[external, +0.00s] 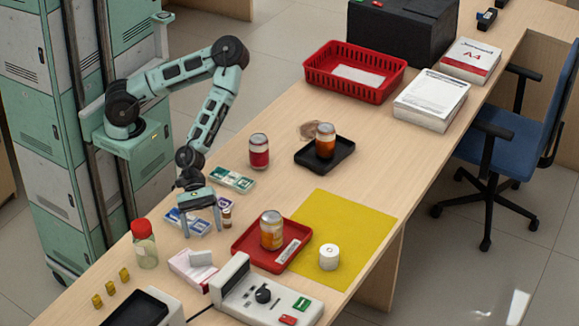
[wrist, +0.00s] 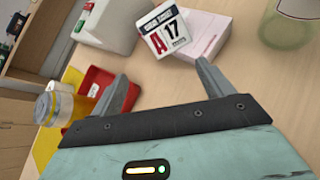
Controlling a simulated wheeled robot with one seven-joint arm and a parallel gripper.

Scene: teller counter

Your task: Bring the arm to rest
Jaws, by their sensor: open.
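My arm reaches over the wooden counter from its mount at the upper left of the external view, bent at the elbow.
A red tray (external: 250,258) with an orange can (external: 271,231) stands right of my gripper, on or beside a yellow mat (external: 345,225). The counter's rear stretch is partly clear.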

